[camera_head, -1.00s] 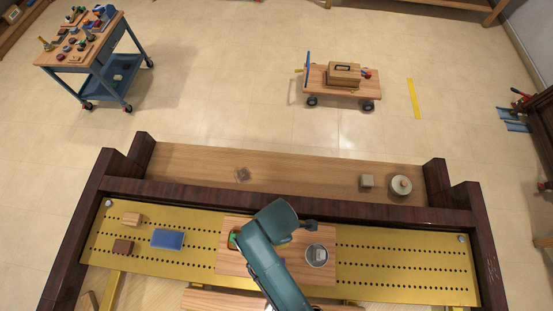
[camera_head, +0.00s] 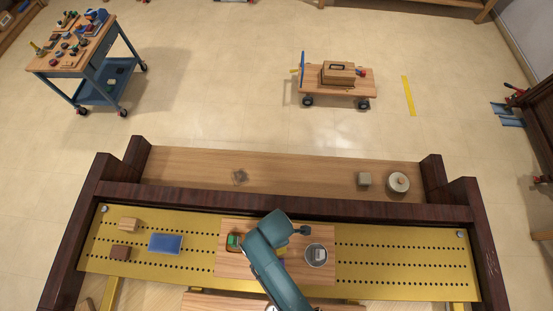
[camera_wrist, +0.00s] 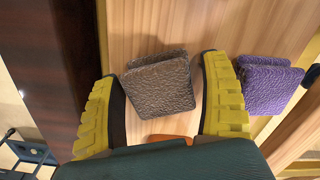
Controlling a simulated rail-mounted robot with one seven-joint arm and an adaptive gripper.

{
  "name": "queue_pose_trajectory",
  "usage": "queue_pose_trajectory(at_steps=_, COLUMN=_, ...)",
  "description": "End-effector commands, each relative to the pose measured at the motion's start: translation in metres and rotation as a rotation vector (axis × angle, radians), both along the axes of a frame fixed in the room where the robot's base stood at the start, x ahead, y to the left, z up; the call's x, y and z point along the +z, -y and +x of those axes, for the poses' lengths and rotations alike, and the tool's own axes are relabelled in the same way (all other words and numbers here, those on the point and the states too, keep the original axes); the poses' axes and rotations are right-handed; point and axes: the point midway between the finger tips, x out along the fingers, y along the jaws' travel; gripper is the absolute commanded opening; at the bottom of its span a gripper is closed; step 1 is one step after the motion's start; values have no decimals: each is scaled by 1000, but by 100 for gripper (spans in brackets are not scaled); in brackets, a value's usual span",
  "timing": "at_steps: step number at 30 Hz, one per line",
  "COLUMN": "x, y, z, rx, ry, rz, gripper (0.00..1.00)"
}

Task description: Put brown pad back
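The brown pad (camera_wrist: 160,85) is a rough-textured, doubled piece near the middle of the wrist view, against a light wooden surface (camera_wrist: 215,20). My gripper (camera_wrist: 160,78) has its two yellow ridged fingers apart, one on each side of the pad. The fingers look spread; I cannot tell whether either touches it. A similar purple pad (camera_wrist: 266,85) lies to the right, outside the right finger. In the head view my arm covers part of the wooden board (camera_head: 228,264), and I cannot make out the brown pad or my fingertips there.
On the board are a green item (camera_head: 233,241) and a round metal dish (camera_head: 317,254). A dark beam (camera_wrist: 40,70) stands left in the wrist view.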

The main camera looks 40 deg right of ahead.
Motion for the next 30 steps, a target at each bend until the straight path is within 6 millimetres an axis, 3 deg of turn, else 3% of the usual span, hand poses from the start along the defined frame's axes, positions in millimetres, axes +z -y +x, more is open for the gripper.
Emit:
queue_pose_trajectory(at_steps=11, x=5, y=0, z=0, rx=0, ry=1, rz=0, gripper=84)
queue_pose_trajectory(at_steps=14, x=20, y=0, z=1, rx=0, ry=4, rz=-1, gripper=84)
queue_pose_trajectory(at_steps=24, x=102, y=0, z=1, rx=0, ry=4, rz=-1, gripper=84)
queue_pose_trajectory(at_steps=30, x=122, y=0, z=0, rx=0, ry=0, rz=0, gripper=84)
